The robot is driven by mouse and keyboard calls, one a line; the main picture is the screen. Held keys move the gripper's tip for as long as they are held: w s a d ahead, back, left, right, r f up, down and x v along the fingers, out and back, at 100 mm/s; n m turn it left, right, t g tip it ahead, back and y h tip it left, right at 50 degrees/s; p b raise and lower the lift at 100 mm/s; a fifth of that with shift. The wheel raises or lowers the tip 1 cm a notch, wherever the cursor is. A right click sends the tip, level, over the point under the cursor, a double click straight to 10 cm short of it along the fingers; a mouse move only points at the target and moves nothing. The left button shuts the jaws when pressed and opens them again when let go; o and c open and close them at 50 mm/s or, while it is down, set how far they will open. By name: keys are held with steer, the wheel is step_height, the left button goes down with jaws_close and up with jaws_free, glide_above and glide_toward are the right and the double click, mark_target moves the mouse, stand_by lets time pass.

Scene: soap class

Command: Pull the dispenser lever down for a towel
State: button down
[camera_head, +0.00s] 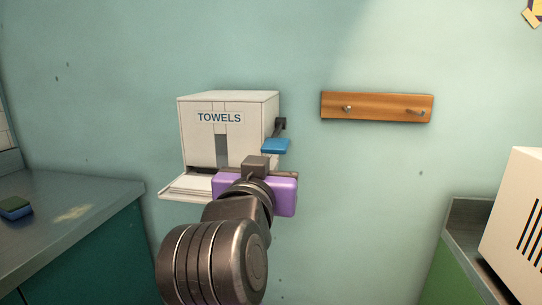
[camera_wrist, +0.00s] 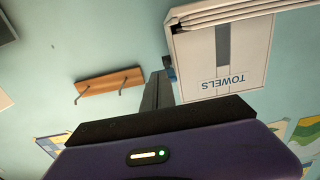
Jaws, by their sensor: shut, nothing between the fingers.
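The white towel dispenser (camera_head: 200,140) marked TOWELS hangs on the wall, with an open tray (camera_head: 178,190) at its bottom. Its lever has a blue paddle (camera_head: 275,146) on a dark arm at the right side of the box, and the paddle sits around mid-height of the box. My gripper (camera_head: 257,163) is shut and empty, with its purple body in front of the dispenser's lower right, just below the paddle in the picture. In the wrist view, which is upside down, the dispenser (camera_wrist: 250,55) is beside my fingers (camera_wrist: 158,88), and the paddle (camera_wrist: 171,73) is mostly hidden behind them. Contact cannot be told.
A wooden peg rail (camera_head: 376,107) is on the wall to the right. A counter (camera_head: 70,220) with a sponge (camera_head: 15,208) is at left. A white slotted box (camera_head: 517,220) stands on a counter at right. The wall between is clear.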

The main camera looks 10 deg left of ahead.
steer(key=s, duration=0.6)
steer(key=shift+s+a+f, duration=0.15)
steer(key=shift+a+f, duration=0.05)
steer(key=shift+f, duration=0.15)
stand_by(0.9)
